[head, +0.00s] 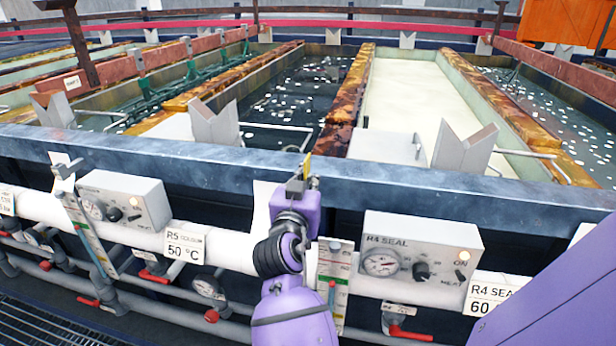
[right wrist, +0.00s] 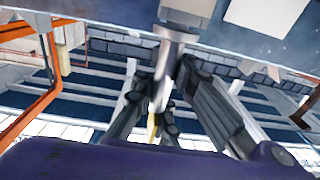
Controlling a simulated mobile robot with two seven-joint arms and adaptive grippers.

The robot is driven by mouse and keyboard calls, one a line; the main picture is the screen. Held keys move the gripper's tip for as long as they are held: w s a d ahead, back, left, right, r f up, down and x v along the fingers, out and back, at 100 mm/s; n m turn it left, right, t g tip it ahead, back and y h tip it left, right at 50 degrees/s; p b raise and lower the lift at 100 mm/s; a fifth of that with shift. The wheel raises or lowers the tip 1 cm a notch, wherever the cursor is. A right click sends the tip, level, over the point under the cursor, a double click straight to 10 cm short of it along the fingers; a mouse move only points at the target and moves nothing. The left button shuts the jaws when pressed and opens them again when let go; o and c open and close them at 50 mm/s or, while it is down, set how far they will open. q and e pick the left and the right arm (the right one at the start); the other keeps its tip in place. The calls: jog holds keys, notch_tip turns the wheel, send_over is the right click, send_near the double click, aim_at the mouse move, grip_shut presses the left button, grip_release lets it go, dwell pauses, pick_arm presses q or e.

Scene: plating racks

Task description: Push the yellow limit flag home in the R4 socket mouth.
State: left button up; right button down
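The yellow limit flag (head: 306,166) shows as a thin upright sliver at the tank rim in the head view. In the right wrist view a narrow yellow piece (right wrist: 152,126) sits between my fingers. My right gripper (head: 299,183) is at the rim, on the left of the R4 SEAL box. Its dark fingers (right wrist: 165,92) are drawn close around the flag. A grey metal post (right wrist: 175,42) lies just beyond them. The R4 socket mouth cannot be made out clearly, nor how deep the flag sits. My left gripper is not in view.
The R4 SEAL control box (head: 418,262) stands right of my arm; the R5 box (head: 125,205) stands left. The blue rim (head: 400,176) runs across, with white pipes and red-handled valves below. V-shaped supports (head: 463,150) and open tanks lie behind the rim.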

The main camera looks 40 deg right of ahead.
jog(key=shift+f, duration=0.2)
jog(key=c, duration=1.7)
grip_release()
jog(key=v, duration=1.2)
